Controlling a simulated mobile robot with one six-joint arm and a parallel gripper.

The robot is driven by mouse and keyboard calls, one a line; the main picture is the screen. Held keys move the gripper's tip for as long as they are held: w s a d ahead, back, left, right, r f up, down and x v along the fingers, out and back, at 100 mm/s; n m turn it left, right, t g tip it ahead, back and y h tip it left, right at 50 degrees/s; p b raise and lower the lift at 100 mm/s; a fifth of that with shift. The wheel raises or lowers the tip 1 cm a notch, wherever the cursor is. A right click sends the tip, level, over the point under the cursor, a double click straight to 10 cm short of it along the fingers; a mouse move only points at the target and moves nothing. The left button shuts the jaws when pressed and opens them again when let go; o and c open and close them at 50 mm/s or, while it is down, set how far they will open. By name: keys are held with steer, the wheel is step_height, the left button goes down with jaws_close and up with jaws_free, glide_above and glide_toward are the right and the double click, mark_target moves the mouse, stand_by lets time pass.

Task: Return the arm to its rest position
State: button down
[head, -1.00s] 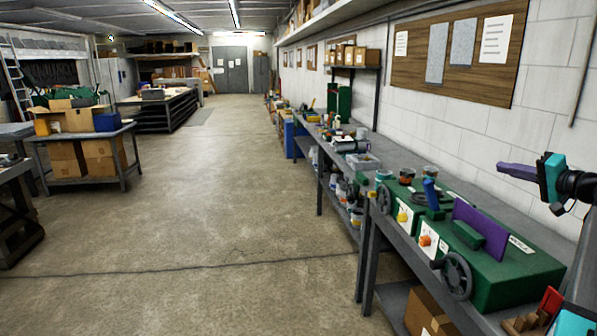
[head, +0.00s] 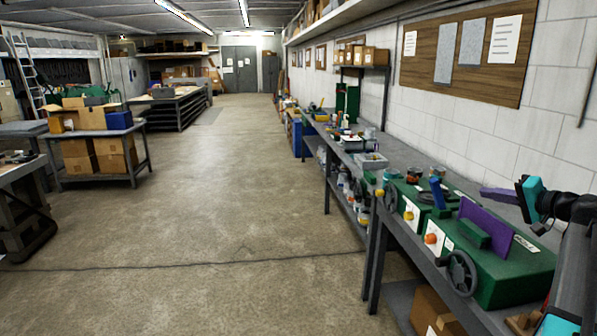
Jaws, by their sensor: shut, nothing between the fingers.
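My gripper (head: 497,195) is at the right of the head view, with purple fingers pointing left and a teal body. It is shut and empty. It is above the back part of the workbench, behind and over the green machine (head: 505,270). A purple plate (head: 485,228) stands upright on that machine, in front of and below my fingers. My arm runs from the gripper to the lower right corner, where part of it is cut off by the frame edge.
The long grey workbench (head: 395,160) runs along the right wall, with jars, bins and tools on it. A table with cardboard boxes (head: 78,155) stands at left. A pinboard (head: 465,50) hangs above the bench. The concrete floor in the middle is clear.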

steer(key=s+a+f+n+g, duration=0.15)
steer(key=a+f+g, duration=0.25)
steer(key=a+f, duration=1.1)
steer(key=a+f+n+g, duration=0.2)
steer(key=a+f+g, duration=0.2)
steer(key=a+f, duration=1.2)
steer(key=s+a+f+n+g+h, duration=0.1)
steer(key=s+a+f, duration=0.25)
steer(key=f, duration=0.25)
steer(key=s+a+f+n+g+h, duration=0.1)
steer(key=s+a+f+g, duration=0.1)
steer(key=s+f, duration=0.35)
steer(key=s+a+f+n+g+h, duration=0.1)
steer(key=s+a+f, duration=0.15)
steer(key=f, duration=0.55)
steer(key=s+a+f+n+g+h+b, duration=0.2)
steer(key=s+f+g+b, duration=0.5)
steer(key=s+f, duration=2.6)
steer(key=a+b, duration=0.1)
steer(key=b, duration=0.2)
steer(key=shift+f+g, duration=0.3)
steer(key=shift+f, duration=0.05)
